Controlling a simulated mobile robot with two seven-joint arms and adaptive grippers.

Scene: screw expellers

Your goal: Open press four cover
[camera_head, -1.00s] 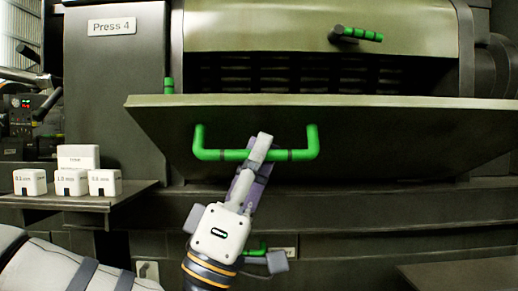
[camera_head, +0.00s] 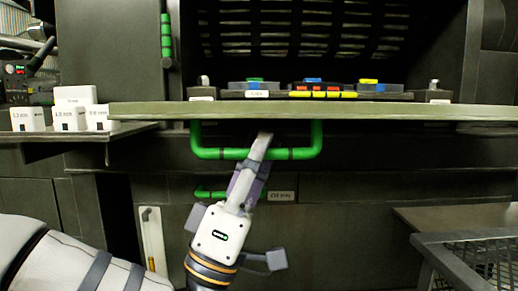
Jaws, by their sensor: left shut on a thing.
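The press cover (camera_head: 300,111) is swung down to about level and shows nearly edge-on as a long, flat panel. Its green U-shaped handle (camera_head: 213,153) hangs below the panel. My left gripper (camera_head: 262,142) is shut on the handle's crossbar, near its middle. The gripper comes up from below. Behind the cover, the dark opening of the press (camera_head: 300,30) shows slatted bars. My right gripper is not in view.
Inside the opening are several coloured parts (camera_head: 325,92) on dark blocks. White labelled boxes (camera_head: 69,118) stand on a shelf at left. A lower green handle (camera_head: 215,193) is behind my gripper. A mesh basket (camera_head: 480,262) is at lower right.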

